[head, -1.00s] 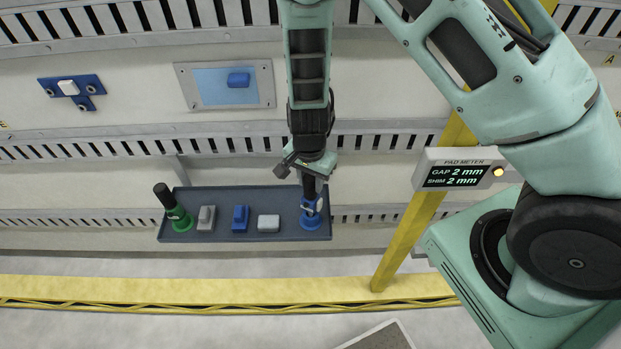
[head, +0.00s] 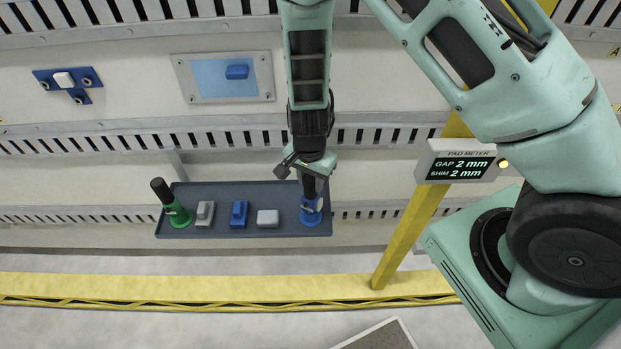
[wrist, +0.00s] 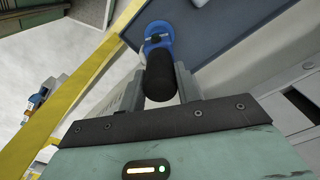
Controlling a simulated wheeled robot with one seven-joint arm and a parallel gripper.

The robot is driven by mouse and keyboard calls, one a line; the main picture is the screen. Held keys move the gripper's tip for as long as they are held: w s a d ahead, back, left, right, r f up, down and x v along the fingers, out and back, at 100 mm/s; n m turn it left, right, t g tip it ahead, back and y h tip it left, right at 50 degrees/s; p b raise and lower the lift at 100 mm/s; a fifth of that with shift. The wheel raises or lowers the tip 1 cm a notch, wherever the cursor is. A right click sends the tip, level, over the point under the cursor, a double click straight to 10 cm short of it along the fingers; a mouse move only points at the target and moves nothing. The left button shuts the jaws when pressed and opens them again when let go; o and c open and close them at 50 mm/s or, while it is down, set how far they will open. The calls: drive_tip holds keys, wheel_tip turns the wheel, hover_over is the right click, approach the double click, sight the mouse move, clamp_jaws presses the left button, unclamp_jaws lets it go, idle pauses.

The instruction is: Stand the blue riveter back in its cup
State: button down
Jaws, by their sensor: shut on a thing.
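The blue riveter (head: 310,196) has a dark handle and stands about upright at the right end of the grey tray (head: 262,230). Its lower end is at the blue cup (head: 312,218); how deep it sits inside cannot be told. My gripper (head: 308,175) is above it, pointing down, shut on the dark handle. In the wrist view the riveter's black handle (wrist: 160,76) lies between the two fingers of my gripper (wrist: 163,85), with the blue cup (wrist: 156,32) beyond it.
A green cup (head: 180,218) holds a dark-handled tool at the tray's left end. Grey (head: 205,213), blue (head: 239,214) and white (head: 268,218) blocks lie between. A yellow post (head: 410,235) and the pad meter (head: 459,168), reading gap 2 mm and shim 2 mm, stand right.

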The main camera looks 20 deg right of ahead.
drive_tip(key=shift+f, duration=0.2)
drive_tip(key=c, duration=0.9)
unclamp_jaws()
drive_tip(key=shift+r, duration=0.1)
drive_tip(key=r, duration=1.7)
drive_tip(key=shift+s+a+r, duration=0.1)
drive_tip(key=shift+s+a, duration=0.1)
drive_tip(key=shift+a, duration=0.05)
drive_tip(key=s+a+r+n+b, duration=0.1)
drive_tip(key=s+a+n, duration=0.1)
drive_tip(key=s+n, duration=0.4)
drive_tip(key=s+a+r+n+b, duration=0.2)
drive_tip(key=s+n, duration=0.4)
drive_tip(key=s, duration=0.1)
drive_tip(key=s+a+r+n+y+b, duration=0.1)
drive_tip(key=s+r+n, duration=0.1)
drive_tip(key=s+n, duration=0.4)
drive_tip(key=shift+s+a+r, duration=0.1)
drive_tip(key=shift+s+a, duration=0.1)
drive_tip(key=shift+s, duration=0.25)
drive_tip(key=shift+s+a+r, duration=0.1)
drive_tip(key=shift+s+a, duration=0.1)
drive_tip(key=shift+s, duration=0.2)
